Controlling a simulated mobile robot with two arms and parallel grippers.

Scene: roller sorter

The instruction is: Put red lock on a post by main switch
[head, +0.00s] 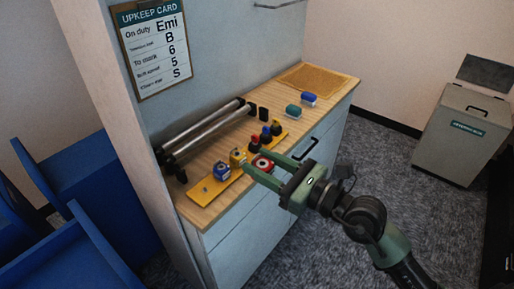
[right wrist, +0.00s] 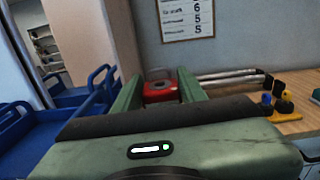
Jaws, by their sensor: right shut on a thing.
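The red lock (head: 262,163) is between the fingers of my right gripper (head: 250,160), which is shut on it. In the right wrist view the red lock (right wrist: 160,92) shows between the two green fingers, with a grey shackle above its body. A blue lock (head: 221,172) and a yellow lock (head: 237,158) sit on a yellow board (head: 203,196) on the counter, beside a small bare peg (head: 206,189). The held lock appears close to the counter's front edge; its exact height is unclear. I cannot make out a main switch. My left gripper is not in view.
Several small dark-bodied pieces with coloured tops (head: 266,136) stand on the board's far part. Metal rails (head: 205,130) lie behind. Green (head: 293,111) and blue (head: 309,99) blocks lie farther along the wooden counter. Blue carts (head: 95,190) stand at left, a grey bin (head: 460,135) at right.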

